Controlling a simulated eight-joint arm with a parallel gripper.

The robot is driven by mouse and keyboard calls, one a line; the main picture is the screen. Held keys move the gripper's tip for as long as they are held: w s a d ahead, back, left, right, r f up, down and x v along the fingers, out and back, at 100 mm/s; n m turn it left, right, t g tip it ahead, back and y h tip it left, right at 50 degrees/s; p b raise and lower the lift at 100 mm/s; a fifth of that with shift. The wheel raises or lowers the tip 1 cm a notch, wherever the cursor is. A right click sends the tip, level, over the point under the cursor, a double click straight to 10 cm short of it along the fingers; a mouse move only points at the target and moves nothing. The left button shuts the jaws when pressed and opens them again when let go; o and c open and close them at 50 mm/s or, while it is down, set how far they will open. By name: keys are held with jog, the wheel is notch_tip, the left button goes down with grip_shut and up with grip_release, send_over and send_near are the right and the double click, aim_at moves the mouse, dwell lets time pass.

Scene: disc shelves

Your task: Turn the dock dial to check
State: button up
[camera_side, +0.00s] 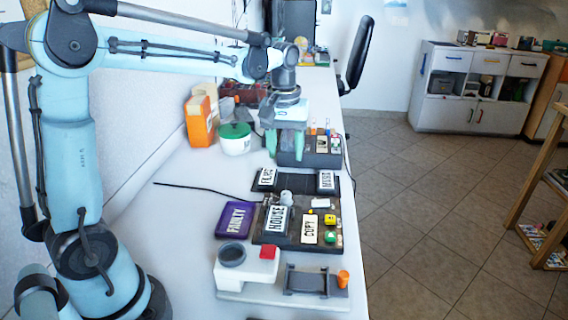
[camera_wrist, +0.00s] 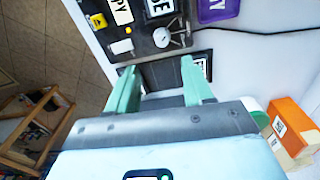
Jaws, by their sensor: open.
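The dock (camera_side: 291,242) is a dark panel on the white bench, with HOUSE and COPY labels and coloured buttons. A pale round knob, seemingly the dial (camera_side: 286,196), stands near its back edge. In the wrist view the dial (camera_wrist: 162,37) is a whitish disc with a thin bar reaching right. No "check" mark is readable near it. My gripper (camera_side: 284,148) is above the bench, behind the dock in the side view. Its green fingers (camera_wrist: 160,66) are apart and empty in the wrist view, and the dial lies beyond their tips, not touched.
A dark tray with FILMS and MUSIC-like labels (camera_side: 326,181) lies behind the dock. A purple FAULTY tray (camera_side: 235,219) is at its left, a white device (camera_side: 246,268) in front. Orange boxes (camera_side: 199,122) and a green-lidded tub (camera_side: 235,138) stand near my gripper.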

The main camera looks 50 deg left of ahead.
aim_at(286, 193)
jog(key=shift+n, duration=0.3)
jog(key=f, duration=1.2)
jog(key=shift+w+a+f, duration=0.35)
jog(key=shift+w, duration=0.05)
jog(key=shift+c, duration=0.3)
grip_shut()
